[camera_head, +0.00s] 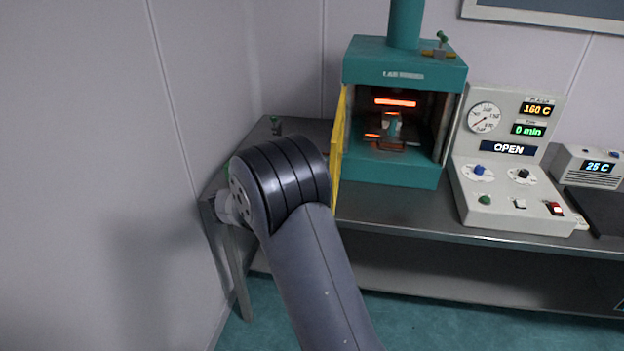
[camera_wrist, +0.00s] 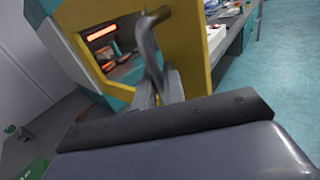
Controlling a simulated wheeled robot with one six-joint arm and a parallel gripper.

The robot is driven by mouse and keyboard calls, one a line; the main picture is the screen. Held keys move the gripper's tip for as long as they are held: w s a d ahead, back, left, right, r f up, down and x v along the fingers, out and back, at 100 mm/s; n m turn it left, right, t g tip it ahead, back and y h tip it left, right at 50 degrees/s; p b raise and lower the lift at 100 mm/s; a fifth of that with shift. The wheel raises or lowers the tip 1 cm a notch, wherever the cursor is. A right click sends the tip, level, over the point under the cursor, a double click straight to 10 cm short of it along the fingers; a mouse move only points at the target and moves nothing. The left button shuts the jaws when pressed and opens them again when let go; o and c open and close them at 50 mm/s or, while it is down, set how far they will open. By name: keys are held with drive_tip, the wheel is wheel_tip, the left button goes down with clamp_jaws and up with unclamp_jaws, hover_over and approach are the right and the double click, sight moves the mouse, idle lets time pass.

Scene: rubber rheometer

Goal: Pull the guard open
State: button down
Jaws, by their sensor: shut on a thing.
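The yellow guard (camera_head: 338,150) stands swung out at the left side of the teal press (camera_head: 395,176), seen nearly edge-on in the head view. The press opening is uncovered and its glowing inside shows. In the wrist view the guard (camera_wrist: 188,58) is a yellow frame with a window, with a grey bar handle (camera_wrist: 149,48) on its face. My gripper (camera_wrist: 160,92) is shut on the handle's lower part. The fingertips are partly hidden there, and in the head view my arm hides the gripper.
A control box (camera_head: 510,190) reading OPEN, 160 C and 0 min stands right of the press. A small 25 C unit (camera_head: 590,167) is farther right. The grey bench (camera_head: 400,212) has bare surface in front of the press. A wall lies close to my arm's left.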

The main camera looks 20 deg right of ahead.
drive_tip(key=shift+r, duration=0.1)
drive_tip(key=c, duration=1.6)
unclamp_jaws()
drive_tip(key=shift+d, duration=0.1)
drive_tip(key=a, duration=0.3)
drive_tip(key=a+b, duration=0.1)
drive_tip(key=a, duration=0.3)
drive_tip(key=a+b, duration=0.1)
drive_tip(key=a, duration=0.2)
drive_tip(key=shift+s+a, duration=0.4)
drive_tip(key=d, duration=0.3)
drive_tip(key=d+p, duration=0.1)
drive_tip(key=d, duration=0.3)
drive_tip(key=w+d+p, duration=0.1)
drive_tip(key=d, duration=0.2)
drive_tip(key=shift+d, duration=0.4)
drive_tip(key=shift+s, duration=0.15)
